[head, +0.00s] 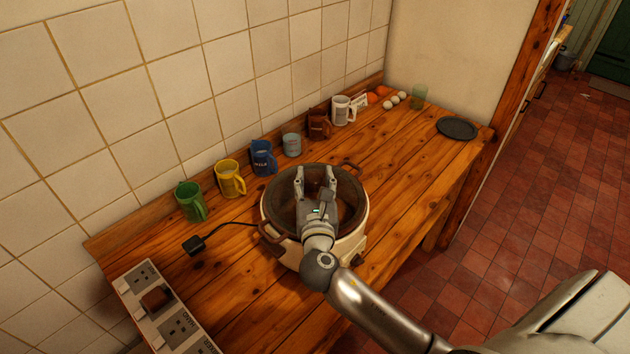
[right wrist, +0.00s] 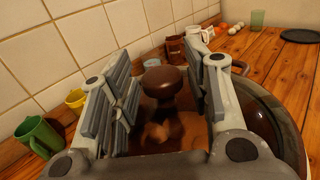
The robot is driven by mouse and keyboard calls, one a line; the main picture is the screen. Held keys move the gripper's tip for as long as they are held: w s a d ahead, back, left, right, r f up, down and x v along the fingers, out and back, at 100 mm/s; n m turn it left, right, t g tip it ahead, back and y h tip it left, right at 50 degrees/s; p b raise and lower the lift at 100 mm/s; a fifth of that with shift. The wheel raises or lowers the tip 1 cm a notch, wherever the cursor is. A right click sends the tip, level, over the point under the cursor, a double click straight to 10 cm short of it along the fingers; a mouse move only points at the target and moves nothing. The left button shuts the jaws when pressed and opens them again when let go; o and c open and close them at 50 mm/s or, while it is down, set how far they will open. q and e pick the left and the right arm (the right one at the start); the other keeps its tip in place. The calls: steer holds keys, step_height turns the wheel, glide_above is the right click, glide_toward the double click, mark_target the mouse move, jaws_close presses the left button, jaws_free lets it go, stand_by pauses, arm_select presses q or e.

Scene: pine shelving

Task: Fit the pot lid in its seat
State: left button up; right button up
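The cream pot (head: 352,246) with brown handles stands on the wooden counter. A brown round knob (right wrist: 163,82) shows between my right fingers in the right wrist view; it looks like the pot lid's knob. The lid itself (right wrist: 285,118) seems to be see-through and lies over the pot's mouth; how it sits on the rim is hard to tell. My right gripper (head: 315,176) is over the pot, its fingers spread on either side of the knob with gaps. It also shows in the right wrist view (right wrist: 168,78). My left gripper is not in view.
Green (head: 190,202), yellow (head: 230,179) and blue (head: 263,158) mugs, among others, line the tiled wall behind the pot. A socket strip (head: 158,300) lies front left, with a black plug (head: 195,244) near it. A dark plate (head: 457,128) lies far right. The counter right of the pot is clear.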

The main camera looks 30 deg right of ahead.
steer(key=shift+o, duration=0.7)
steer(key=shift+s+f, duration=0.15)
steer(key=v, duration=1.1)
steer(key=shift+s+a, duration=0.2)
steer(key=shift+s, duration=0.15)
